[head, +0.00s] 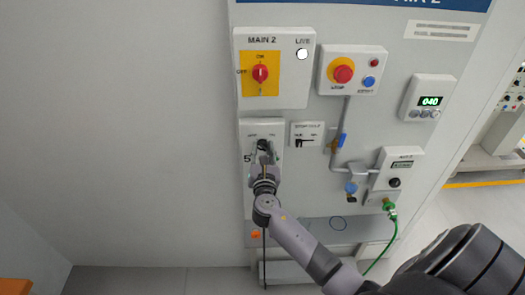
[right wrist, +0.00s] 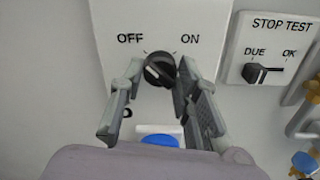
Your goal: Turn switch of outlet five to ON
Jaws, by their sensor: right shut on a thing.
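The switch of outlet five is a round black knob (right wrist: 159,69) on a white plate (right wrist: 108,40) marked OFF at left and ON at right. In the head view a "5" stands at the plate's (head: 247,135) left edge. My right gripper (right wrist: 155,80) has one finger on each side of the knob and is shut on it. It also shows in the head view (head: 263,160), hiding the plate's lower part. A pale mark runs slantwise on the knob; which label it points at is hard to tell. My left gripper is not in view.
Close by on the right is the STOP TEST lever (head: 305,142). Above are the MAIN 2 red rotary switch (head: 260,74) and a red stop button (head: 343,70). A blue part (right wrist: 160,140) sits below the knob. A green cable (head: 385,245) hangs at right. The wall at left is bare.

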